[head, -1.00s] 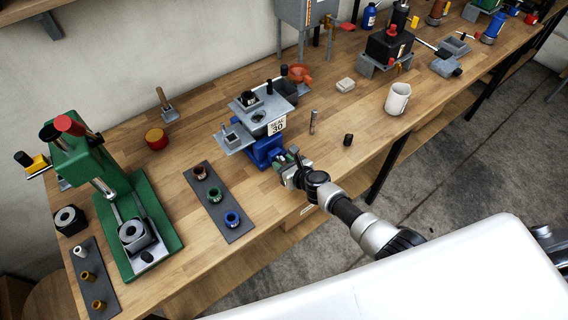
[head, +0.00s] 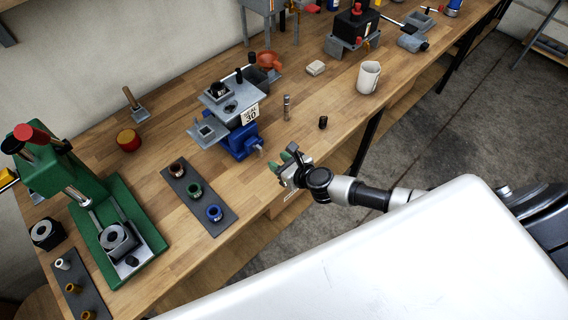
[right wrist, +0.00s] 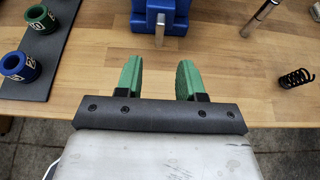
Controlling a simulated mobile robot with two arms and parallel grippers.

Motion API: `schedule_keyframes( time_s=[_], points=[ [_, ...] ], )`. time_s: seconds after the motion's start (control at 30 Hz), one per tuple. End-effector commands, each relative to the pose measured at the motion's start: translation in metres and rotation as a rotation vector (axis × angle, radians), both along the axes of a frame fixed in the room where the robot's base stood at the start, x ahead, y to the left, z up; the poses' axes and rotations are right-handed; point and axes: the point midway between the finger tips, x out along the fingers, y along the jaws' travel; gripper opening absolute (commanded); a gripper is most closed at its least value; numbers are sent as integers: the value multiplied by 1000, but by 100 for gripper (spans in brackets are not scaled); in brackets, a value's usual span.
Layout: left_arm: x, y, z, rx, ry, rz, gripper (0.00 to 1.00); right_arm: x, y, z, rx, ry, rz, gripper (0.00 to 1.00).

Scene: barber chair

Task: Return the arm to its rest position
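My right gripper (head: 283,168) is over the front edge of the workbench (head: 262,190), just right of and in front of the blue vise (head: 240,140). In the right wrist view its two green fingers (right wrist: 158,78) stand apart with nothing between them. The vise's blue body (right wrist: 160,15) is ahead of the fingertips and apart from them. My left gripper is not in view.
A dark strip (head: 197,203) with several coloured rings lies left of the vise. A green press (head: 115,225) stands at the left. A small dark spring (right wrist: 296,78), a metal pin (head: 287,108) and a white mug (head: 368,78) stand to the right.

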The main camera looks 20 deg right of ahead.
Motion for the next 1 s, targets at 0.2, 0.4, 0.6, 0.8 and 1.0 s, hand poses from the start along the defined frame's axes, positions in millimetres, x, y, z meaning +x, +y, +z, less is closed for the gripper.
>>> schedule_keyframes(
  time_s=[0.2,0.4,0.6,0.8,1.0],
  points=[
    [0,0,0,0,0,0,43,-14,-5,6,0,1,0,38],
    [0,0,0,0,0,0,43,-14,-5,7,0,0,0,38],
    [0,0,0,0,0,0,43,-14,-5,7,0,0,0,38],
    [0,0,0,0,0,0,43,-15,-1,8,-4,-7,14,38],
    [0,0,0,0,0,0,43,-45,64,36,-128,-183,317,38]
  ],
)
